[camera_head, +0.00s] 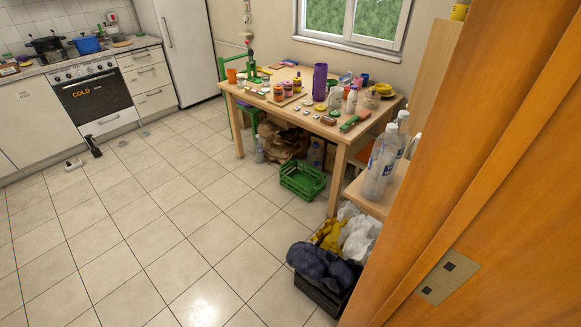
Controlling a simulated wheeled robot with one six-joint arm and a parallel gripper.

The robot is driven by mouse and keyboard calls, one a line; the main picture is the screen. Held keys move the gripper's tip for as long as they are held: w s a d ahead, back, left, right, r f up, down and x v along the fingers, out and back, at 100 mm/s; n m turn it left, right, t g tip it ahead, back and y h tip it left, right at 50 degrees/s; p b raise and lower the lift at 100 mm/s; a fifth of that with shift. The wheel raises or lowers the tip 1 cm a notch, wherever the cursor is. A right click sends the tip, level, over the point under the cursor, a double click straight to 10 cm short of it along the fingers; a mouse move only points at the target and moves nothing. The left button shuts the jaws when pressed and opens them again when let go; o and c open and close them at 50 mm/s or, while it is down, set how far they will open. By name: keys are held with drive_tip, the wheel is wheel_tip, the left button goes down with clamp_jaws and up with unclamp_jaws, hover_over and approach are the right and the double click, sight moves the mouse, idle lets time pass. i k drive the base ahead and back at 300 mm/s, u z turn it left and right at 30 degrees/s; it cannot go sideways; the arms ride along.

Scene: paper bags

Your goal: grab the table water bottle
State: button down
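Clear plastic water bottles with blue-and-white labels (380,172) stand upright on a small wooden surface at the right, beside the orange door. On the wooden table (238,97) at the back stand a tall purple bottle or vase (320,82) and a small whitish bottle (351,101). I cannot tell which bottle is the table water bottle. My gripper is not in view.
An orange door (480,170) fills the right side. A green crate (303,181) and a black crate of cloths or bags (316,290) stand on the floor. Dark and white items (93,146) lie near the stove. The tiled floor (150,230) at centre and left is clear.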

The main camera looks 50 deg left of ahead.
sight(384, 153)
drive_tip(key=u, duration=3)
drive_tip(key=i, duration=3)
drive_tip(key=z, duration=3.75)
drive_tip(key=i, duration=0.45)
drive_tip(key=u, duration=0.05)
